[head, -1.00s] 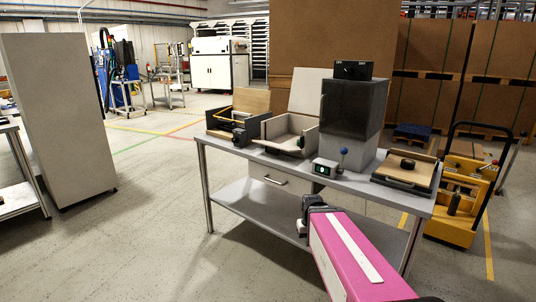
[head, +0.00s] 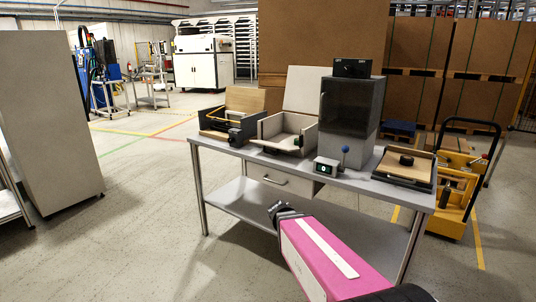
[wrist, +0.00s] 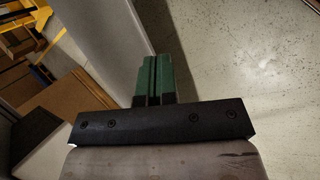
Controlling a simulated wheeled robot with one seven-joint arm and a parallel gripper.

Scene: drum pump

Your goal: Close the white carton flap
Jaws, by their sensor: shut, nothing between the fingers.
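The white carton (head: 268,133) stands open on the grey workbench (head: 222,150), left of the middle. Its white flap (head: 304,88) is raised upright at the back. A dark knob sits at the carton's front right. My gripper (head: 278,208) is in front of the bench, below the tabletop level and apart from the carton. In the wrist view my gripper (wrist: 152,75) shows its green-tipped fingers together, with nothing between them. The carton cannot be made out for sure in the wrist view.
A dark box with a wooden lid (head: 245,99) stands left of the carton. A dark clear-fronted cabinet (head: 350,103), a small control box (head: 328,167) and a wooden tray (head: 405,167) stand to the right. A yellow pallet truck (head: 455,195) is beyond the bench.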

